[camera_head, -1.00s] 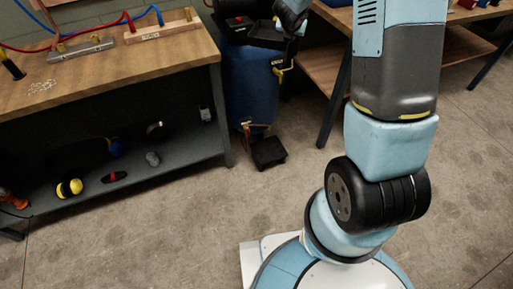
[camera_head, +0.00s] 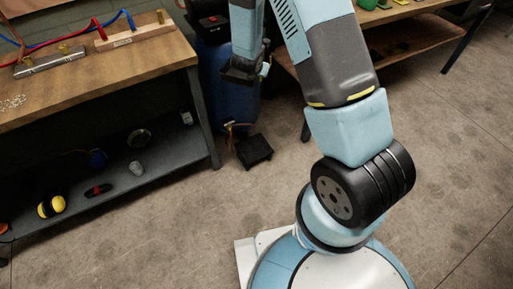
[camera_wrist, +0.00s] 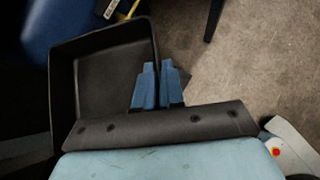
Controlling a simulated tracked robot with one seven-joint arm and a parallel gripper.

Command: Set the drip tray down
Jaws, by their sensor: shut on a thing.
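The drip tray is a black, shallow, open box. In the wrist view the tray (camera_wrist: 100,85) fills the left side, and its inside looks empty. My gripper (camera_wrist: 158,72) is shut on the tray's right wall with its blue fingers. In the head view the tray (camera_head: 238,70) hangs in front of the blue drum, above the floor. My gripper (camera_head: 262,68) is small there and partly hidden by the arm.
A blue drum (camera_head: 225,98) stands behind the tray. A small black platform (camera_head: 254,150) sits on the floor at the drum's foot. A wooden workbench (camera_head: 100,75) with a lower shelf stands at left, another bench (camera_head: 420,40) at upper right. The floor in front is clear.

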